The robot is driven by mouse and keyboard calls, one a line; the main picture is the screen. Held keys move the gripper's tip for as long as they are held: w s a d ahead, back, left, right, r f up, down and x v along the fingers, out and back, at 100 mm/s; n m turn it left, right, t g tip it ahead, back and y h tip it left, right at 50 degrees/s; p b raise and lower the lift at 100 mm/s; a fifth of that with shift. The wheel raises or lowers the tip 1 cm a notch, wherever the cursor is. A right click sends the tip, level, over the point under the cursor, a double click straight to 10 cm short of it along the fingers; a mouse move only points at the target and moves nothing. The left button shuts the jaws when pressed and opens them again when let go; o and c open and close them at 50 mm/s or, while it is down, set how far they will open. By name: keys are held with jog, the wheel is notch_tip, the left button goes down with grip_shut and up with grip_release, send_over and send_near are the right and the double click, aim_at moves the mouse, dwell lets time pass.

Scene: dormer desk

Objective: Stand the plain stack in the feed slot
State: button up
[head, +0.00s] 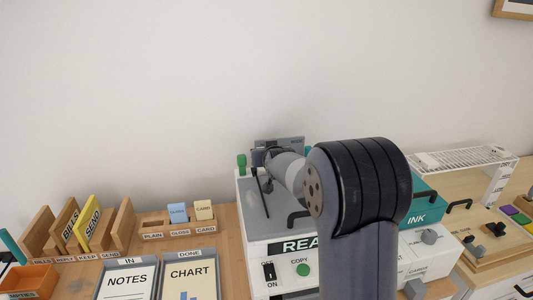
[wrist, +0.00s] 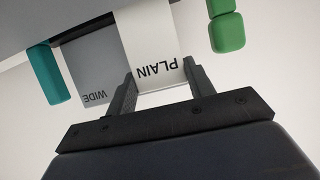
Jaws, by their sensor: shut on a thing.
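The plain stack (wrist: 152,50) is white, with the word PLAIN upside down in the wrist view. It lies between the two fingers of my gripper (wrist: 160,78), which is shut on it. A grey panel marked WIDE (wrist: 88,68) is beside and behind the stack. In the head view my gripper is over the back of the white printer (head: 250,215), near an upright grey panel (head: 285,142), where the feed slot seems to be. My arm hides most of this, and I cannot make out the stack there. Whether its lower edge is in the slot cannot be told.
A green piece (wrist: 226,28) and a teal piece (wrist: 44,72) flank the stack in the wrist view. A paper rack (head: 153,222) at left holds blue gloss and cream card stacks; its plain place looks empty. Trays, wooden sorters and a teal ink box (head: 422,205) stand around.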

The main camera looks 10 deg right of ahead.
jog(key=shift+f+b, duration=1.05)
jog(key=shift+f, duration=0.05)
jog(key=o, duration=1.1)
jog(key=shift+f, duration=0.1)
jog(key=shift+c, duration=0.2)
jog(key=shift+s, duration=0.1)
jog(key=v, duration=1)
jog(key=shift+s+r, duration=0.25)
jog(key=shift+r, duration=0.1)
jog(key=x, duration=1)
jog(key=shift+w+f, duration=0.25)
jog(key=shift+w, duration=0.1)
jog(key=shift+r+p, duration=0.25)
jog(key=shift+p, duration=0.05)
